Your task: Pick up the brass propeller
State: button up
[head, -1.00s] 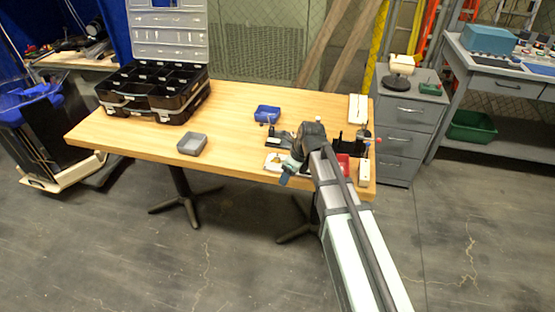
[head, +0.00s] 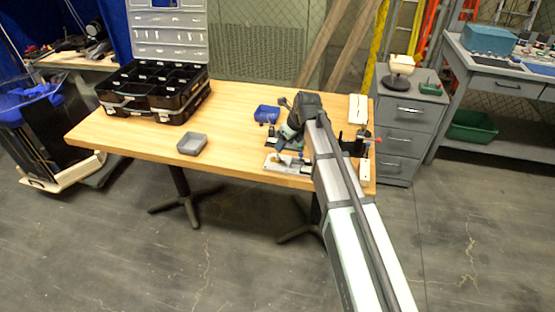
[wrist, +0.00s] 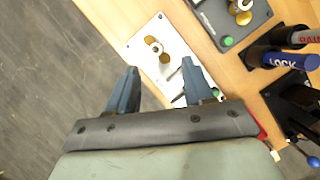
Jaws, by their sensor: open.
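A brass propeller (wrist: 154,46) with a pale hub lies on a white plate (wrist: 135,47) in the wrist view. A second brass-coloured propeller (wrist: 241,10) sits on a dark grey plate (wrist: 210,18) at the top right. My gripper (wrist: 160,75) is open and empty, its two blue-grey fingers apart on the near side of the propeller on the white plate. In the head view my gripper (head: 281,142) is above the right part of the table, and the white plate (head: 294,167) lies at the front edge.
A blue bin (head: 266,113), a grey tray (head: 192,144) and a black organizer case (head: 155,92) stand on the wooden table (head: 235,100). The table's middle is clear.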

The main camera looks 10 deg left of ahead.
aim_at(278, 154)
jog(key=shift+s+x, duration=0.15)
jog(key=shift+x, duration=1.85)
jog(key=shift+s+x, duration=0.15)
jog(key=shift+x, duration=1.8)
jog(key=shift+a, duration=0.15)
grip_shut()
